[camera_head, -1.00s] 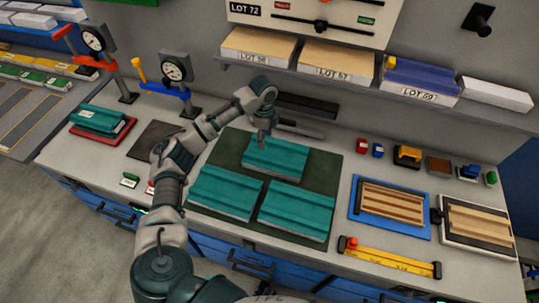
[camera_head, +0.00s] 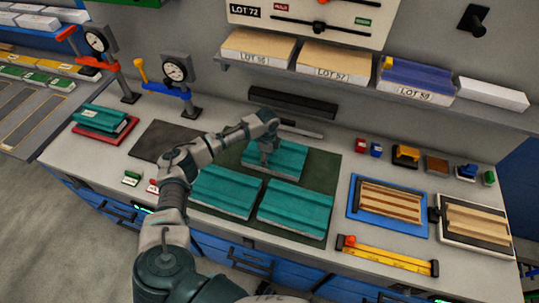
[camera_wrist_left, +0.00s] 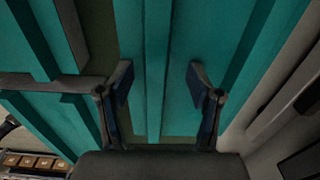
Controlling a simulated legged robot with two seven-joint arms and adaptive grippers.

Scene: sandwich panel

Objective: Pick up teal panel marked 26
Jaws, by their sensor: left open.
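Three ribbed teal panels lie on a dark green mat (camera_head: 321,172): one at the back (camera_head: 288,161), one at the front left (camera_head: 226,192) and one at the front right (camera_head: 296,208). I cannot read the number 26 on any of them. My left gripper (camera_head: 266,160) is over the left part of the back panel and hides some of it. In the left wrist view my left gripper (camera_wrist_left: 160,82) is open, its fingers apart on either side of a raised teal rib (camera_wrist_left: 157,55). I cannot tell whether the fingertips touch the panel. My right gripper is not in view.
A red tray (camera_head: 120,134) with stacked teal pieces stands at left, near two dial gauges (camera_head: 93,39) (camera_head: 173,71). A blue-framed tray (camera_head: 352,207) and a yellow level (camera_head: 390,259) lie at right. A shelf with lot boxes (camera_head: 335,61) hangs behind.

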